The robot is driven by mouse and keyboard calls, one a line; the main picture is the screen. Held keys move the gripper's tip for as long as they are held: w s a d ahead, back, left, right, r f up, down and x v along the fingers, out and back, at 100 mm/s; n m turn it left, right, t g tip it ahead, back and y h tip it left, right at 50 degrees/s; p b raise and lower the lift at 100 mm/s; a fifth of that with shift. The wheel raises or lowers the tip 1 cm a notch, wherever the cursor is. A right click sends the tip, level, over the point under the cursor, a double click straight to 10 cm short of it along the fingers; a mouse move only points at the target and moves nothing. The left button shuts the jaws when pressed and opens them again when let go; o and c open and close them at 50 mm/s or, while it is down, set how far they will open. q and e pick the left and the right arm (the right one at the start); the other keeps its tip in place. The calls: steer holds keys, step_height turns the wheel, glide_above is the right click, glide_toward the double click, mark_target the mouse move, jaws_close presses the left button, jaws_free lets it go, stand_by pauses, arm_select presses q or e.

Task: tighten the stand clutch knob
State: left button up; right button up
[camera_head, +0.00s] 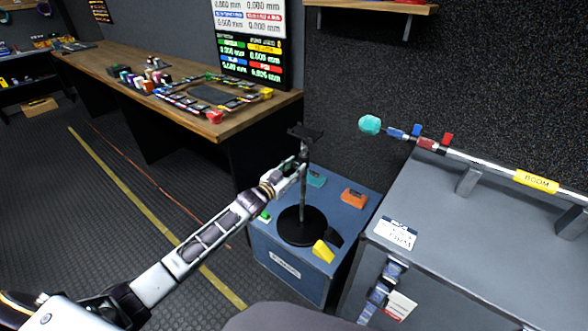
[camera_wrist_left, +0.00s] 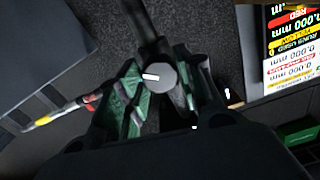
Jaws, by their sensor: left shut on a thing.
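A black stand with a round base (camera_head: 297,226) stands upright on a blue-topped case, with a thin post and a small flat plate (camera_head: 305,132) on top. The right gripper is in neither view.
The blue case (camera_head: 285,268) also bears a yellow block (camera_head: 323,251), an orange box (camera_head: 354,197) and a teal item. A grey case (camera_head: 450,220) with a boom pole stands close on the right. A wooden bench (camera_head: 170,85) is behind, left.

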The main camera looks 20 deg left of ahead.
arm_select(q)
steer(key=shift+c, duration=0.8)
